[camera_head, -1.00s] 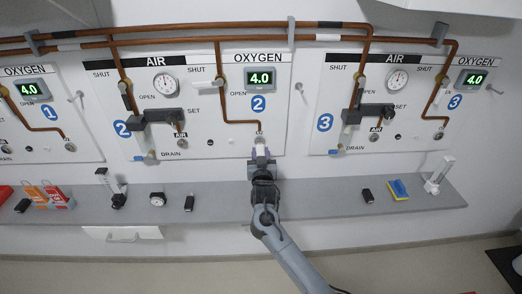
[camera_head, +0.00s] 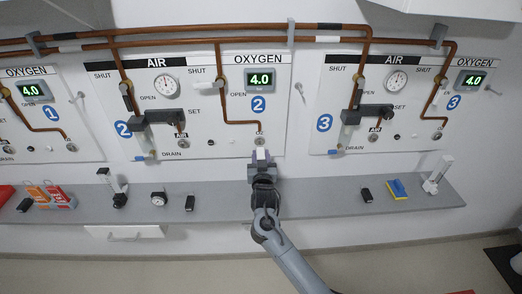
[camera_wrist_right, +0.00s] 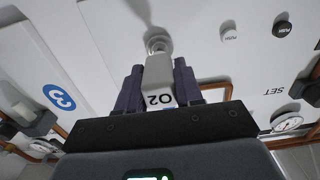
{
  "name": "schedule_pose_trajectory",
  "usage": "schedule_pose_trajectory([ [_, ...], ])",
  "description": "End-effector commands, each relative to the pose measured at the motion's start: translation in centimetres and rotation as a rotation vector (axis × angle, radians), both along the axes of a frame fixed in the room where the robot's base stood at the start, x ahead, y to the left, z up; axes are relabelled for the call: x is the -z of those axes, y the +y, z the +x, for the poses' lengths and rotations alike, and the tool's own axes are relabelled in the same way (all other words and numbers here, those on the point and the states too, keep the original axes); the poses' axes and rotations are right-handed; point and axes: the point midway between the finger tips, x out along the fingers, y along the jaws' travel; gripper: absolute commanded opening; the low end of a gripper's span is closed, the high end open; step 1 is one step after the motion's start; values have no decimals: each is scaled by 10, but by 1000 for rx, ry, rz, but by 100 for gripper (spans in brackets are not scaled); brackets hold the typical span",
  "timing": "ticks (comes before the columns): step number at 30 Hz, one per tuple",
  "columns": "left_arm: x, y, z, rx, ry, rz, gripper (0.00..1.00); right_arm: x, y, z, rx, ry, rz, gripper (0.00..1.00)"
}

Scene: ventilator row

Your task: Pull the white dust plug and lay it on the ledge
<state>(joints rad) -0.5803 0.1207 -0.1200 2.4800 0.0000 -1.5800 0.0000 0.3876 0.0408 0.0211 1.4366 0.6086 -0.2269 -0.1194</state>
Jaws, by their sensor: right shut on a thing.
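The white dust plug (camera_head: 261,155) is between the fingers of my right gripper (camera_head: 260,161), which is shut on it. In the head view it is just below and in front of the round oxygen outlet (camera_head: 259,142) of panel 2, and looks apart from it. In the right wrist view the pale plug (camera_wrist_right: 158,70) stands between the dark fingers of the right gripper (camera_wrist_right: 157,88), with the outlet (camera_wrist_right: 158,44) behind its tip. The grey ledge (camera_head: 225,209) runs along the wall below the gripper. My left gripper is not in view.
On the ledge are a black item (camera_head: 189,202), a small gauge (camera_head: 158,198) and a flowmeter (camera_head: 117,192) to the left. Another black item (camera_head: 367,194) and a blue-yellow sponge (camera_head: 398,189) lie to the right. Ledge on both sides of my arm is clear.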

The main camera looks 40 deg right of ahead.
Motion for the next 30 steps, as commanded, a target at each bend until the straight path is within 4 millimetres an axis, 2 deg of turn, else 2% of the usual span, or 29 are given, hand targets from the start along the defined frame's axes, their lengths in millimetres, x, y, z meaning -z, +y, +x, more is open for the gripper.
schedule_pose_trajectory([
  [19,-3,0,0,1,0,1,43,0,2,-3,0,0,0,0],
  [30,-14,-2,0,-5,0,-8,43,-2,10,-13,-1,-1,-1,0],
])
